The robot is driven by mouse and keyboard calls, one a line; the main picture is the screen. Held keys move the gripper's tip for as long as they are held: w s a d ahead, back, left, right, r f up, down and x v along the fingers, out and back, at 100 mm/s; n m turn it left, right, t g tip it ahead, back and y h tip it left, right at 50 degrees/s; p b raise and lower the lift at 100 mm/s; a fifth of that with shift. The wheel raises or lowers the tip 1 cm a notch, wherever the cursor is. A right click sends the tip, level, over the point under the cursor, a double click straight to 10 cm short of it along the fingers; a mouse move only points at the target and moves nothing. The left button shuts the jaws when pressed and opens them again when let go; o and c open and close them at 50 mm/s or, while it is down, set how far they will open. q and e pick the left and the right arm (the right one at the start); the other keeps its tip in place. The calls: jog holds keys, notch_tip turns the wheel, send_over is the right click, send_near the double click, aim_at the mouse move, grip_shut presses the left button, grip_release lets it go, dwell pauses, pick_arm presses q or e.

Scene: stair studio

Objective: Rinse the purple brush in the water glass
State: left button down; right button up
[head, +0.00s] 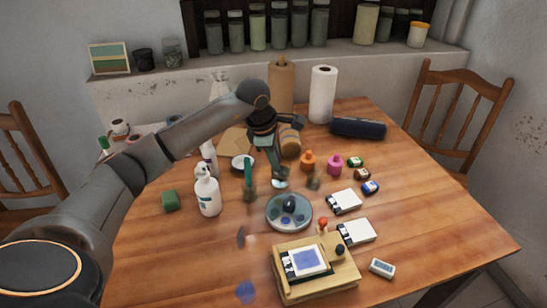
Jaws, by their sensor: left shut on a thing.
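My left gripper (274,168) reaches in over the middle of the table, pointing down. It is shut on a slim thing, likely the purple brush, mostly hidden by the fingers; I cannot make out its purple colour. A small pale, glassy shape (280,184) lies just below the fingertips. It may be the water glass, but I cannot tell whether the held thing is inside it. A faint, see-through dark shape (313,180) stands to its right. My right gripper is not in view.
A round palette (289,211) with a dark item on it lies in front of the gripper. A white pump bottle (207,193) and an upright green item (248,175) stand left. Orange (308,161) and pink (335,165) bottles stand right.

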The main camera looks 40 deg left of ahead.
pick_arm(q)
jog(key=shift+s+d+f, duration=0.1)
jog(key=shift+s+f, duration=0.05)
jog(key=shift+f, duration=0.05)
jog(key=shift+s+a, duration=0.35)
jog(key=shift+w+d, duration=0.2)
jog(key=shift+w, duration=0.05)
jog(key=shift+r, duration=0.1)
jog(key=shift+r+p, duration=0.45)
jog(key=shift+p, duration=0.1)
jog(key=shift+r+p, duration=2.35)
jog(key=shift+r, duration=0.9)
notch_tip(320, 180, up, 5)
jog(key=p, duration=0.4)
